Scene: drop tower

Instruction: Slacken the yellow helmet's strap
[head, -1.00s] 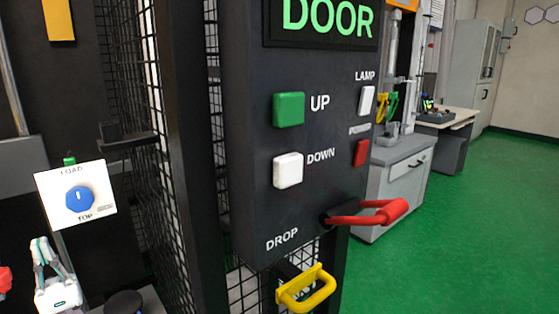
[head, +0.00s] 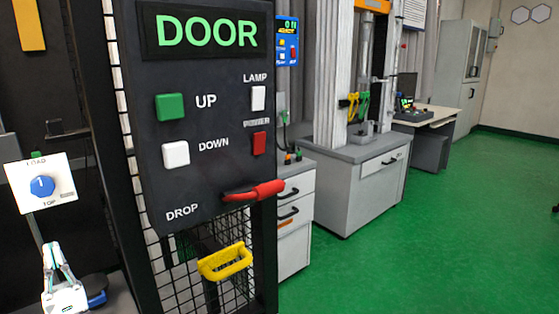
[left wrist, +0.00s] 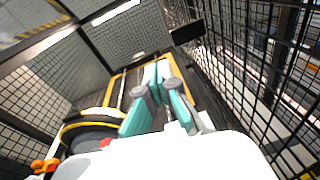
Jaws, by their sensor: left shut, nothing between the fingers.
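The yellow helmet and its strap cannot be made out in either view. My left gripper (head: 54,250) is at the lower left of the head view, below a white card with a blue knob (head: 42,186). Its teal fingers (left wrist: 157,82) are together in the left wrist view, with nothing between them. My right gripper is not in view.
A dark control panel (head: 200,92) stands right of my left gripper, with a red lever (head: 255,191) and yellow handle (head: 225,262). Mesh walls (left wrist: 280,50) surround the left wrist, with a yellow-edged round thing (left wrist: 90,130) at lower left. Green floor (head: 440,215) is clear.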

